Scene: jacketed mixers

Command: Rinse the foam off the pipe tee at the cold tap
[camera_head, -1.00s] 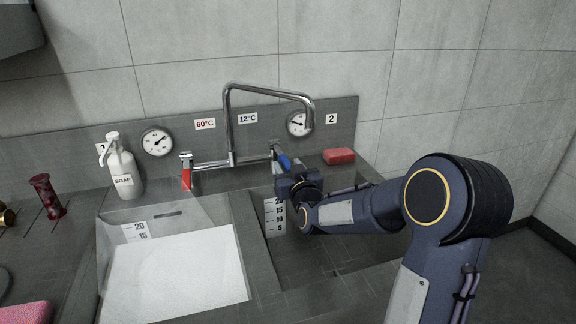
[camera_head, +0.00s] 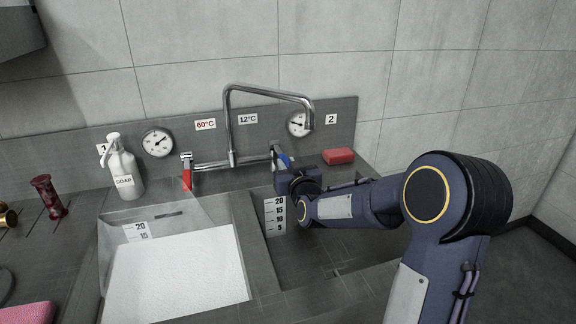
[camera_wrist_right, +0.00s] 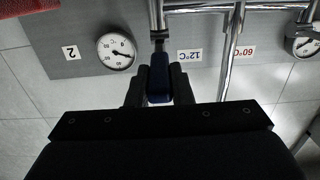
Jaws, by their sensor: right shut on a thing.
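My right gripper (camera_head: 281,167) is shut on this blue lever, which also shows between the fingers in the right wrist view (camera_wrist_right: 159,78). The spout (camera_head: 309,128) points down over the right basin (camera_head: 320,258), and no water shows below it. I cannot make out a pipe tee for certain. A brass piece (camera_head: 7,217) is cut off at the left edge and may be part of it. My left gripper is out of view.
The hot tap has a red lever (camera_head: 187,179). The left basin holds a white surface (camera_head: 180,270). A soap bottle (camera_head: 122,170), a dark red flanged piece (camera_head: 48,196) and a pink sponge (camera_head: 25,314) stand left. A red block (camera_head: 339,156) lies behind my right arm.

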